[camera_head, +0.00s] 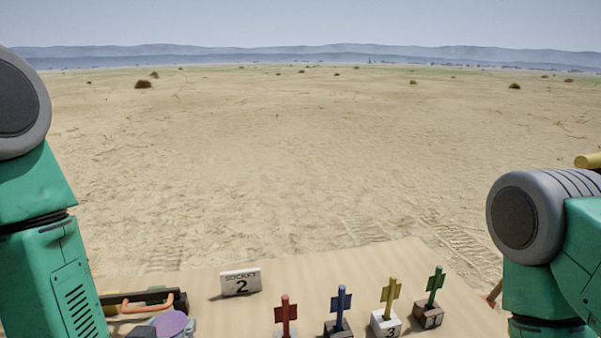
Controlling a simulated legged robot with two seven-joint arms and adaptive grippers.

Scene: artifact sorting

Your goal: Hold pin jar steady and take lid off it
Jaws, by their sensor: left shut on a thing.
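The pin jar (175,322) shows at the bottom left only as a round purple top, cut by the frame's lower edge. My left arm comes down at the left edge, and a small dark part of my left gripper (148,331) shows against the left side of the purple top. The left gripper is shut on the jar, though its fingertips are mostly hidden below the frame. I cannot tell the lid from the jar body here. My right arm shows at the right, but its gripper is out of view.
Red (286,312), blue (341,305), yellow (390,295) and green (435,285) keys stand in blocks toward the right. A dark case with an orange handle (125,304) lies at left.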

